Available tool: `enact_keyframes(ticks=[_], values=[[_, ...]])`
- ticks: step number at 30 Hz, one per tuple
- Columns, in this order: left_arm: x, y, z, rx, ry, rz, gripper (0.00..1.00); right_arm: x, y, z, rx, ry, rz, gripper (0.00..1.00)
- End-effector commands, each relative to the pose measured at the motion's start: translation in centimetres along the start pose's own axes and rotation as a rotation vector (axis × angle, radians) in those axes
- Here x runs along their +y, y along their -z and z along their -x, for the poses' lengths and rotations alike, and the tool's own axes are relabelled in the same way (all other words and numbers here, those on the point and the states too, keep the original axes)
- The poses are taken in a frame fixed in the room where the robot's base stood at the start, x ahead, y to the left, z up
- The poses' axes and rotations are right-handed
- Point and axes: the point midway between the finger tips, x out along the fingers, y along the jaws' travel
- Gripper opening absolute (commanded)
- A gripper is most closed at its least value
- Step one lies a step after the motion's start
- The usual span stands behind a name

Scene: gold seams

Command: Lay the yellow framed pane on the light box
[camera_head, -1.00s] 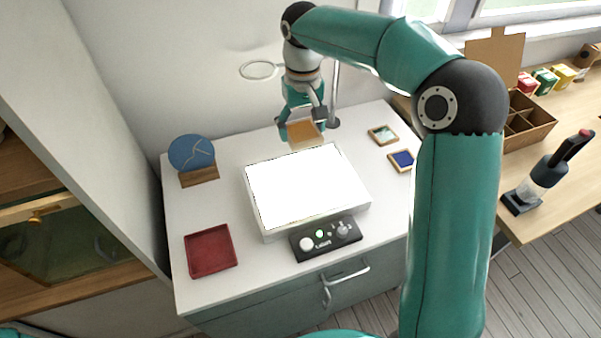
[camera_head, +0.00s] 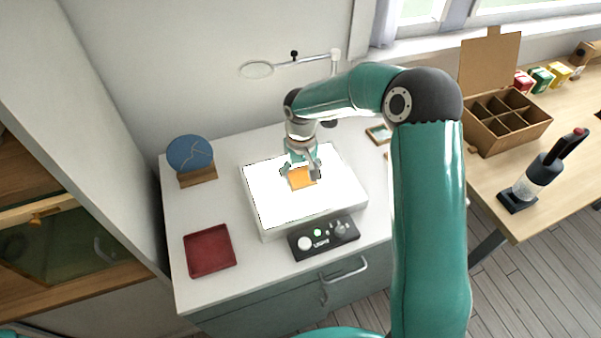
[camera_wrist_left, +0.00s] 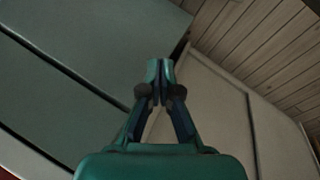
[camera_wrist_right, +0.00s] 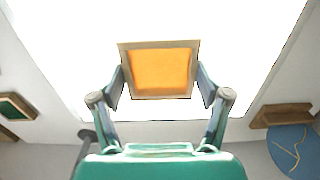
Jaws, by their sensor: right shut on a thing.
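The yellow framed pane (camera_head: 302,178) is over the lit white top of the light box (camera_head: 335,193) in the head view. In the right wrist view the pane (camera_wrist_right: 160,70) is an orange-yellow square in a pale wooden frame. My right gripper (camera_head: 301,172) is shut on its frame, one finger at each side. I cannot tell whether the pane touches the light box. My left gripper (camera_wrist_left: 160,72) shows in the left wrist view with its fingers together and nothing between them, away from the pane.
A red tray (camera_head: 210,251) lies at the front left. A blue disc on a wooden stand (camera_head: 191,156) is at the back left. A magnifier (camera_head: 257,69) hangs behind. Framed pane (camera_head: 379,134) lies right of the box.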

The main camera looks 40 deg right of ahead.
Motion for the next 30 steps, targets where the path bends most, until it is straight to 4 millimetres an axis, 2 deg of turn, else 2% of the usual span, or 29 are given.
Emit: enact_keyframes(ticks=[9, 10, 14, 25, 30], values=[[-0.1, 0.0, -0.3, 0.000, 0.000, 0.000, 0.00, 0.0, 0.0, -0.3, 0.002, 0.000, -0.001, 0.39], [-0.1, 0.0, -0.3, 0.000, 0.000, 0.000, 0.00, 0.0, 0.0, -0.3, 0.001, 0.000, -0.001, 0.78], [-0.1, 0.0, -0.2, 0.000, 0.000, 0.000, 0.00, 0.0, 0.0, -0.2, 0.001, 0.000, -0.001, 1.00], [0.0, 0.0, 0.0, 0.000, 0.000, 0.000, 0.00, 0.0, 0.0, -0.1, 0.001, 0.000, 0.000, 1.00], [-0.1, 0.0, -0.1, 0.000, 0.000, 0.000, 0.00, -0.1, 0.2, 1.1, 0.005, 0.000, 0.000, 1.00]])
